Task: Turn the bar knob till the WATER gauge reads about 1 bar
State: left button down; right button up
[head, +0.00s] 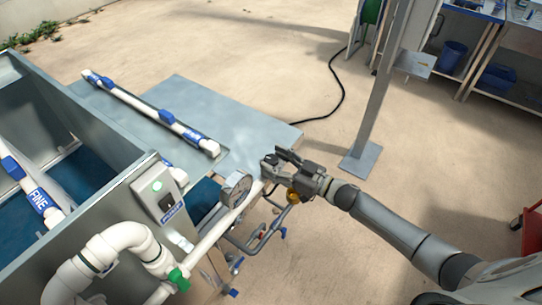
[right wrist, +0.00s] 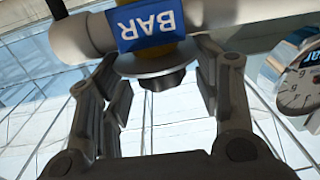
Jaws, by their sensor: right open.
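My right gripper (head: 276,163) is open beside the white pipe at the front of the seeder. In the right wrist view its fingers (right wrist: 156,68) stand on either side of a dark knob (right wrist: 163,80) with a wide grey collar, under a blue BAR label (right wrist: 148,24). I cannot tell whether they touch the knob. A yellow fitting (head: 292,196) shows below the gripper in the head view. A round gauge (head: 236,188) stands left of the gripper. A white dial (right wrist: 298,88) is cut off at the right edge of the wrist view; its reading is unclear. My left gripper is not in view.
A grey table (head: 240,115) lies behind the gripper. A metal post (head: 380,100) stands farther back.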

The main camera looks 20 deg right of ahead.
jog(key=shift+w+a, duration=0.45)
jog(key=shift+a, duration=0.05)
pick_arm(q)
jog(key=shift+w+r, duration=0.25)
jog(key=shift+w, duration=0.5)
pick_arm(e)
jog(key=shift+c, duration=0.6)
jog(key=c, duration=0.9)
jog(key=shift+w+d+f+n+g+y+b, duration=0.1)
jog(key=shift+f+n+g+y+b, duration=0.05)
jog(key=shift+n+g+y+b, duration=0.55)
jog(key=n+g+y+b, duration=0.2)
jog(key=g+b, duration=0.1)
jog(key=n+g+y+b, duration=0.1)
jog(key=n+g+b, duration=0.1)
jog(key=g+b, duration=0.1)
jog(key=shift+f+y+b, duration=0.1)
jog(key=shift+y+b, duration=0.3)
jog(key=shift+b, duration=0.3)
pick_arm(q)
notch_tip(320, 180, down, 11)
jog(key=b, duration=0.1)
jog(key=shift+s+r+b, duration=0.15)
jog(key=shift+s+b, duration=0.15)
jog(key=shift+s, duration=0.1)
pick_arm(e)
jog(key=shift+r+n+g+y, duration=0.25)
jog(key=shift+n+g+y, duration=0.05)
jog(key=shift+n+g, duration=0.4)
